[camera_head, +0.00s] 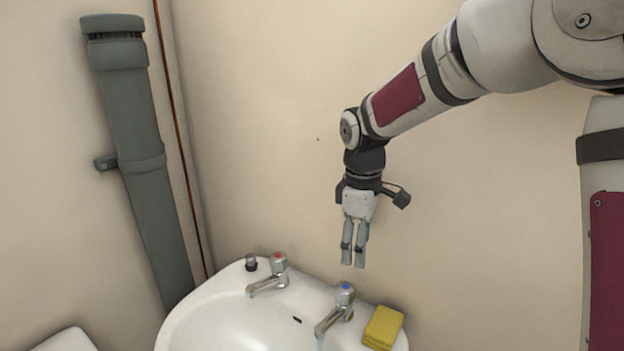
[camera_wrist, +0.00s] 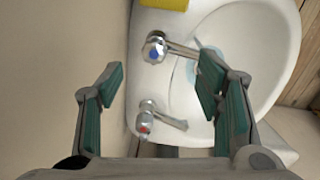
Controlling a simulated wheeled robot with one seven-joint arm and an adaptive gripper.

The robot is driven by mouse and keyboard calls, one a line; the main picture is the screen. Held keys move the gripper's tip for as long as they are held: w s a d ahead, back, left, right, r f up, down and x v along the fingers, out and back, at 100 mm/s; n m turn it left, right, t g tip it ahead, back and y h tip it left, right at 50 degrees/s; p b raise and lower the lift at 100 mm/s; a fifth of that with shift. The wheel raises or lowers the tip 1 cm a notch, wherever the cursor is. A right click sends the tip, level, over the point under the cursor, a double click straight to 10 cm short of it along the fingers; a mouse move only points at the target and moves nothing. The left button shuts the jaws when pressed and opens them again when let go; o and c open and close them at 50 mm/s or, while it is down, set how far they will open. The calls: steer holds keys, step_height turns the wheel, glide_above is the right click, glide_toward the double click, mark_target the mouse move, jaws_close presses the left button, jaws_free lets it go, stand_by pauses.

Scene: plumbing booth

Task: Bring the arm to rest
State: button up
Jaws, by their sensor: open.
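My gripper (camera_head: 353,258) hangs pointing down in front of the wall, above the back of the sink and clear of it. In the wrist view my gripper (camera_wrist: 160,85) has its two fingers spread well apart with nothing between them but the view of the sink below. My arm reaches in from the upper right, and no object is held.
Below is a white sink (camera_head: 215,317) with a red-marked tap (camera_head: 278,264) and a blue-marked tap (camera_head: 343,297). Water seems to run from the blue one. A yellow sponge (camera_head: 383,327) lies on the right rim. A grey pipe (camera_head: 140,130) stands left. Wall space above is clear.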

steer(key=s+d+r+m+t, duration=0.1)
steer(key=s+d+r+m, duration=0.25)
steer(key=s+r, duration=0.4)
steer(key=s+d+m+t, duration=0.1)
steer(key=s+m, duration=0.3)
steer(key=s, duration=0.6)
steer(key=s+d+r+m+t, duration=0.1)
steer(key=s+m, duration=0.4)
steer(key=s, duration=0.6)
steer(key=shift+d+t, duration=0.4)
steer(key=shift+d, duration=0.35)
